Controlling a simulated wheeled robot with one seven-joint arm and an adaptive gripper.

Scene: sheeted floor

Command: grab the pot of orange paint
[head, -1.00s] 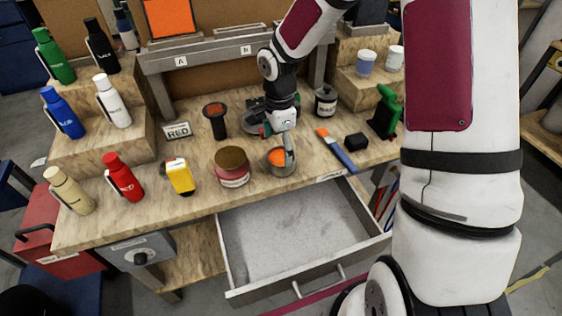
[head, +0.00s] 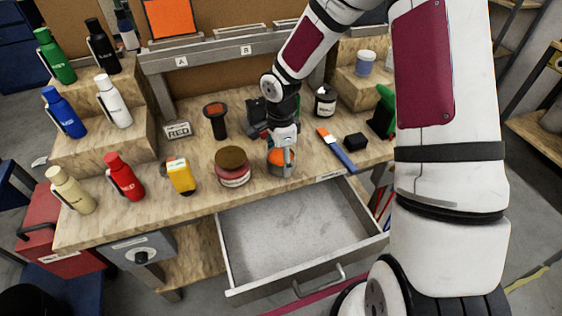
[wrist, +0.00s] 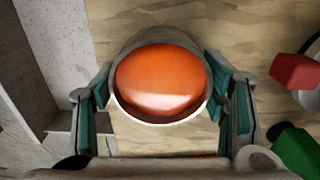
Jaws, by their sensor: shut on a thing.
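The pot of orange paint (wrist: 160,82) is a round grey-walled pot with glossy orange paint inside, seen from above in the wrist view. In the head view the pot (head: 281,168) is at the bench's front edge, just behind the open drawer. My gripper (wrist: 160,104) has one teal-padded finger on each side of the pot and is shut on it. In the head view my gripper (head: 282,150) comes down over the pot and hides part of it. I cannot tell whether the pot's base still touches the bench.
A brown-lidded pot (head: 232,166) stands close on the left. The open drawer (head: 300,235) is empty below the front edge. Several bottles stand on the left steps.

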